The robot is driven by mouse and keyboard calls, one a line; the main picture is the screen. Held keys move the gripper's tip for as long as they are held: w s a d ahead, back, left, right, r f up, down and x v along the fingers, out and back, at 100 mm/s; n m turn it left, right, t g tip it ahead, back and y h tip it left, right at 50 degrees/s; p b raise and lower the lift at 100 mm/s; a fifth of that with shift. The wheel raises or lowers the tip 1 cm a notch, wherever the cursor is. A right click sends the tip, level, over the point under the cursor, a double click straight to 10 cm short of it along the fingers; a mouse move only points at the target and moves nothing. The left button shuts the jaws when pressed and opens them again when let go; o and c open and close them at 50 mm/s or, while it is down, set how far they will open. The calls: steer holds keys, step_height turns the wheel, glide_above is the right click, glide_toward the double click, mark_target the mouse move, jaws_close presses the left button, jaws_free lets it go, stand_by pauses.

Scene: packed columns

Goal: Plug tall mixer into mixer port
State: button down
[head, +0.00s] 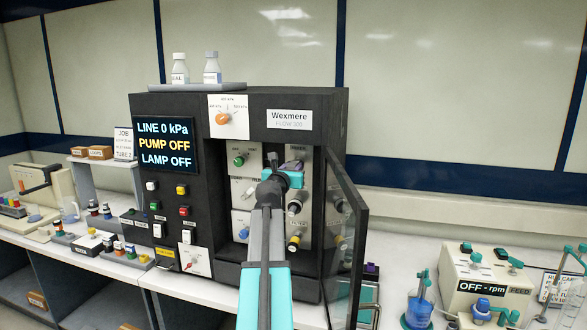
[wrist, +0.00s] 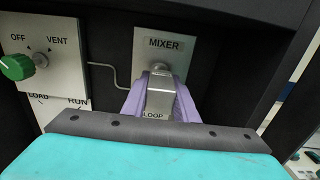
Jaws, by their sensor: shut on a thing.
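My gripper (wrist: 159,98) is shut on a grey metallic block, the tall mixer (wrist: 160,92), with a purple finger on each side. The mixer's far end is at a round fitting, the mixer port (wrist: 160,69), just below the MIXER label. I cannot tell whether the mixer is seated in the port or only against it. In the head view my gripper (head: 278,178) reaches inside the open bay of the black Wexmere cabinet (head: 322,110). My own arm hides most of the mixer and the port there.
The cabinet's dark door (head: 345,245) stands open close to the right of my arm. A green OFF/VENT knob (wrist: 16,67) is left of the port, with a thin bent tube between. Several fittings, including a yellow-banded one (head: 294,243), line the bay's right side.

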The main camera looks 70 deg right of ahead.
steer(key=shift+d, duration=0.1)
steer(key=c, duration=1.3)
jaws_free()
steer(key=shift+c, duration=0.2)
steer(key=a+b, duration=0.2)
steer(key=a, duration=1.1)
steer(key=shift+s+a+b, duration=0.4)
steer(key=shift+s, duration=0.05)
